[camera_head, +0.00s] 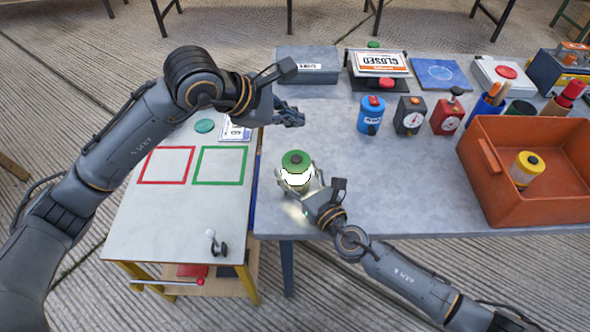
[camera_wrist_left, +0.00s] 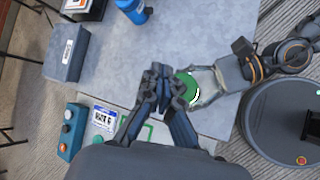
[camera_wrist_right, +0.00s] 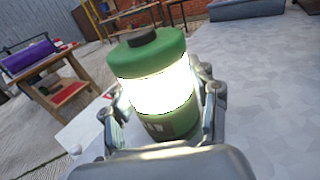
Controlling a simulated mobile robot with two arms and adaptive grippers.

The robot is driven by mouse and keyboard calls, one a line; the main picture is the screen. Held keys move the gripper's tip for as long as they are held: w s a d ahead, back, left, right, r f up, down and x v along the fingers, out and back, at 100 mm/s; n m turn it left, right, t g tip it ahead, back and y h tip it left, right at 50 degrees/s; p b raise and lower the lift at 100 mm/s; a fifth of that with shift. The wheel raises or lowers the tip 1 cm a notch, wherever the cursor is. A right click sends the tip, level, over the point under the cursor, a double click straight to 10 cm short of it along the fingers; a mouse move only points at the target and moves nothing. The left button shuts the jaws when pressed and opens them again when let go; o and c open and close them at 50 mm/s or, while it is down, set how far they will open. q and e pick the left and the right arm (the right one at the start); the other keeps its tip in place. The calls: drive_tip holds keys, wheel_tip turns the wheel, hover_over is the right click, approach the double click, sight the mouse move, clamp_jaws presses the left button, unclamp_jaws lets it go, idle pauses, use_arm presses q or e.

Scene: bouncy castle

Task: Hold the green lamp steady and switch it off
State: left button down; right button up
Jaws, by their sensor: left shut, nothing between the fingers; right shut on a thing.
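The green lamp (camera_head: 296,160) stands upright on the grey table near its front left corner. It has a green cap with a dark button on top, and its middle band glows white, so it is lit. My right gripper (camera_head: 299,184) is shut around the lamp's body, with a finger on either side in the right wrist view (camera_wrist_right: 160,100). My left gripper (camera_head: 294,117) is shut and empty, above the table, behind the lamp in the head view. In the left wrist view its closed fingertips (camera_wrist_left: 164,78) appear just left of the lamp's cap (camera_wrist_left: 187,88).
An orange crate (camera_head: 522,200) with a yellow lamp (camera_head: 526,168) stands at the right. Blue (camera_head: 371,116), black (camera_head: 409,115) and red (camera_head: 447,118) items stand behind. A grey box (camera_head: 306,65) is at the back left. A white side table (camera_head: 150,222) adjoins the left.

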sight(293, 160)
use_arm(q)
drive_tip(key=shift+f, duration=4.35)
drive_tip(key=shift+f, duration=0.15)
drive_tip(key=shift+f, duration=0.3)
drive_tip(key=shift+r, duration=0.45)
drive_tip(key=shift+r, duration=3.05)
